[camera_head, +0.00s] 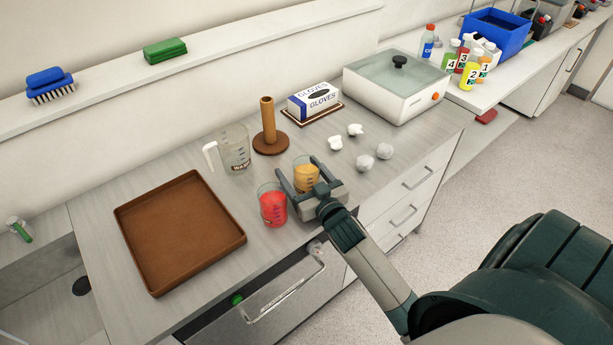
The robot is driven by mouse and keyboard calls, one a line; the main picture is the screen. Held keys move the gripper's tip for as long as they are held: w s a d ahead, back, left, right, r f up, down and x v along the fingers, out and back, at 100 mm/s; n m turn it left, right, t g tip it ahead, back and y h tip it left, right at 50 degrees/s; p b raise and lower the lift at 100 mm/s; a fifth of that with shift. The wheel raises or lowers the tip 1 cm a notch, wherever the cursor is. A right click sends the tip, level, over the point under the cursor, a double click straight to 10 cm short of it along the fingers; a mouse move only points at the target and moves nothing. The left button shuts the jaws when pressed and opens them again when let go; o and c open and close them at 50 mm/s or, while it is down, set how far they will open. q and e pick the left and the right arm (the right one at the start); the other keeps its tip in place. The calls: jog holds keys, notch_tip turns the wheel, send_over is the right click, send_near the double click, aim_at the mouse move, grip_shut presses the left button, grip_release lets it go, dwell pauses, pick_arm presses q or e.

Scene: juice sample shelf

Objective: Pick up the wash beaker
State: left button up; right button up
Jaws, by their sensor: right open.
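A clear beaker with a white handle (235,149) stands upright on the counter behind the tray's right side. Dark lettering low on its side is too small to read surely; I take it as the wash beaker. It looks empty or holds clear liquid. My right gripper (298,167) is open, in front and to the right of it, apart from it. The gripper's fingers reach along both sides of a glass of orange liquid (306,172); contact cannot be told. A glass of red liquid (272,207) stands just left of the gripper. My left gripper is not in view.
A brown tray (131,222) lies at left. A wooden post on a round base (268,123) stands right of the handled beaker. Crumpled white pieces (365,162), a glove box (314,100) and a lidded bath (385,103) are farther right. A drawer (290,283) below is open.

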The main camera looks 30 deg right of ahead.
aim_at(299, 161)
jog(key=c, duration=1.3)
jog(key=shift+r, duration=0.15)
jog(key=shift+r, duration=0.5)
notch_tip(299, 161, up, 2)
jog(key=shift+r+b, duration=0.2)
jog(key=shift+b, duration=0.35)
jog(key=s+d+r, duration=0.1)
jog(key=s+r, duration=0.1)
jog(key=s, duration=0.1)
jog(key=s+d+r+b, duration=0.1)
jog(key=s+r, duration=0.2)
jog(key=s, duration=0.1)
jog(key=s+d+r+b, duration=0.1)
jog(key=s+r, duration=0.1)
jog(key=s, duration=0.2)
jog(key=shift+d+r, duration=0.2)
jog(key=shift+d, duration=0.1)
